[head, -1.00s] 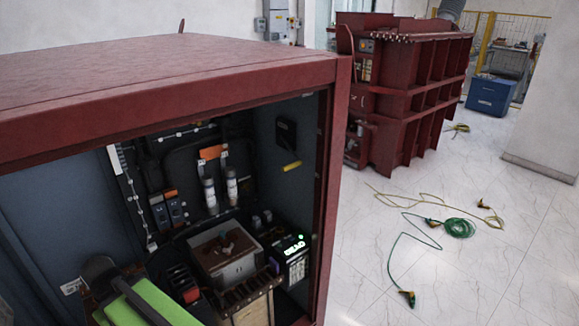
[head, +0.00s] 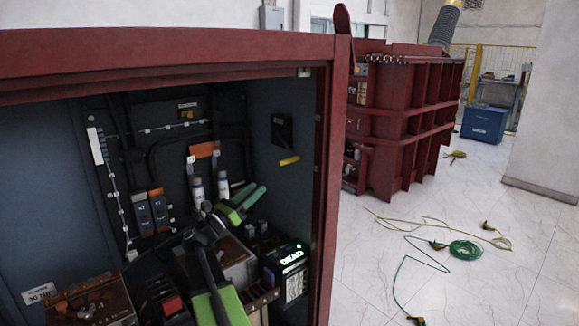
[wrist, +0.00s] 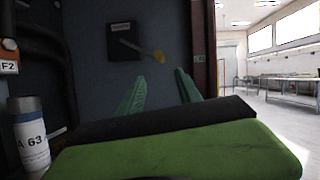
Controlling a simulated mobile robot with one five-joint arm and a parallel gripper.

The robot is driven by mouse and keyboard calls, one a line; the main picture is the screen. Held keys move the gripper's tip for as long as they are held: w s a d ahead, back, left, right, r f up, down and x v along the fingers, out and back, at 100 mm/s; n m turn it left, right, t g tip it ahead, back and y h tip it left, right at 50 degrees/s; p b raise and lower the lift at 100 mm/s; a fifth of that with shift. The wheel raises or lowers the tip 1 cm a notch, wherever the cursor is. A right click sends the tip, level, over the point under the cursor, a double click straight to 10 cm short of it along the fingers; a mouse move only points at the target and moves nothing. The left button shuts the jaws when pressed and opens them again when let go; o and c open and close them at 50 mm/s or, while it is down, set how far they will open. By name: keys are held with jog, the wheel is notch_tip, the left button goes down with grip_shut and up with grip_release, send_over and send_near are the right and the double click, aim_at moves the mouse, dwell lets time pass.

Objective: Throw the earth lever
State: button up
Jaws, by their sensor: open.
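The earth lever is a dark arm with a yellow handle (head: 289,160) on the cabinet's right inner wall, below a black square plate (head: 282,131). In the wrist view the yellow handle end (wrist: 159,57) slopes down to the right from the black plate (wrist: 124,40). My gripper (head: 254,191) has green fingers and is inside the cabinet, left of and below the handle, apart from it. In the wrist view my gripper (wrist: 158,86) is open and empty, its two fingertips pointing toward the wall just under the handle.
White-and-grey cylinders (head: 197,188) stand close to the left of my gripper. Below are a lit box reading DEAD (head: 290,259) and several other components. The red cabinet frame (head: 331,170) bounds the opening on the right. Cables (head: 463,250) lie on the floor outside.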

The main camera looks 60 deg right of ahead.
aim_at(288, 160)
jog(key=p+x, duration=0.6)
jog(key=x, duration=1.1)
jog(key=shift+w+r, duration=0.1)
jog(key=shift+c, duration=0.3)
grip_shut()
